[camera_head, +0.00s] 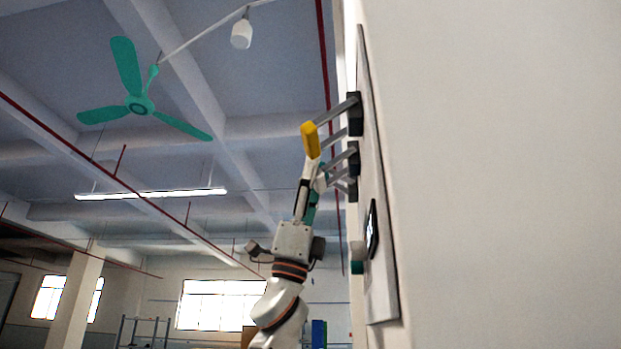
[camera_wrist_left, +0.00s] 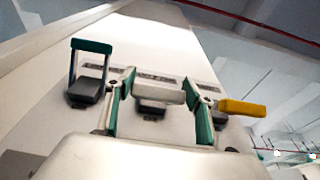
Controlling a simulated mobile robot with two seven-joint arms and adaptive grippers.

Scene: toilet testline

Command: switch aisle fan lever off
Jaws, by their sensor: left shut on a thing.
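A wall panel (camera_head: 375,180) carries three levers in a row, seen edge-on in the head view. The wrist view shows a green-handled lever (camera_wrist_left: 91,46) on the left, a white-handled lever (camera_wrist_left: 158,93) in the middle and a yellow-handled lever (camera_wrist_left: 242,107) on the right. My left gripper (camera_wrist_left: 157,103) is shut on the white handle, with one green finger at each end. The yellow handle (camera_head: 310,140) stands close beside this gripper in the head view (camera_head: 316,178). The panel labels are too small to read, so I cannot tell which lever is the aisle fan's. My right gripper is out of view.
A green ceiling fan (camera_head: 140,105) hangs at the upper left, with a lit tube lamp (camera_head: 150,194) below it. A dark-framed device (camera_head: 372,230) sits lower on the panel. The white wall (camera_head: 490,180) fills the right side. Open room lies left of my arm.

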